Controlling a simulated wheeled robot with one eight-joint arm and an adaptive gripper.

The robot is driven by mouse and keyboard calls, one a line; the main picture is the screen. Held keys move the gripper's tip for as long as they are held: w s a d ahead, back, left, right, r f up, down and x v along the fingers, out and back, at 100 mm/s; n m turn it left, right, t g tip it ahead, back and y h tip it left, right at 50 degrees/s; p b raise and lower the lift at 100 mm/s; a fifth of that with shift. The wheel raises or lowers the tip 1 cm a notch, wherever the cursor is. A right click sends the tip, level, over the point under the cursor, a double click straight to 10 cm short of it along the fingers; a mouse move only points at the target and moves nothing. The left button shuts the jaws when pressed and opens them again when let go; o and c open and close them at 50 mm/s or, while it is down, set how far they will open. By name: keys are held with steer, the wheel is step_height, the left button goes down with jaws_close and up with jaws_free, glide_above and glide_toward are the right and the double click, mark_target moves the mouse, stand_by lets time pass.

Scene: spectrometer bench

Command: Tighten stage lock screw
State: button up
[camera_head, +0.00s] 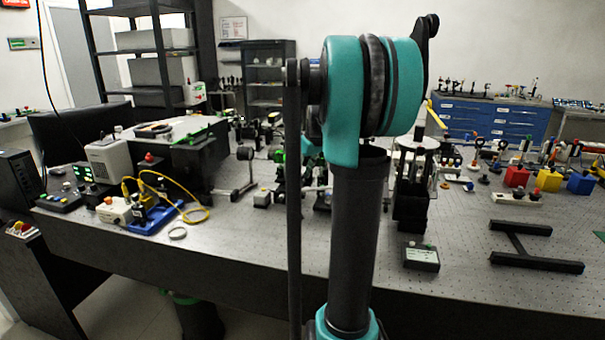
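I cannot make out the stage lock screw; it is too small or hidden behind my arm. My teal and black arm stands upright in the middle of the head view and covers part of the bench. My gripper does not show clearly anywhere. Just right of my arm stands a black upright mount (411,211) with a pale round top. Several small dark optical mounts stand left of my arm, partly hidden by it.
The perforated grey bench (462,283) spans the view. A small dark box (421,257) and a black H-shaped frame (535,262) lie at its front right. A yellow cable (187,196) loops over a blue base at left. Red (517,177), yellow and blue blocks stand at right.

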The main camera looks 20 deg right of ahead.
steer(key=shift+c, duration=0.5)
jaws_close()
steer(key=shift+a+m, duration=0.1)
steer(key=shift+m, duration=0.3)
steer(key=m+h, duration=0.2)
steer(key=m, duration=0.3)
steer(key=shift+a+m, duration=0.15)
steer(key=shift+m, duration=0.15)
steer(key=m+h, duration=0.1)
steer(key=m, duration=0.1)
steer(key=m+h, duration=0.1)
steer(key=m, duration=0.2)
steer(key=shift+w+a+g, duration=0.1)
steer(key=shift+g, duration=0.2)
steer(key=m+g+h, duration=0.1)
steer(key=m, duration=0.2)
steer(key=m+g+h, duration=0.1)
steer(key=m, duration=0.3)
steer(key=shift+w+m, duration=0.15)
steer(key=shift+m, duration=0.15)
steer(key=m+g, duration=0.1)
steer(key=m, duration=0.2)
steer(key=m+g, duration=0.2)
steer(key=m, duration=0.1)
steer(key=shift+w+m, duration=0.1)
steer(key=shift+m, duration=0.2)
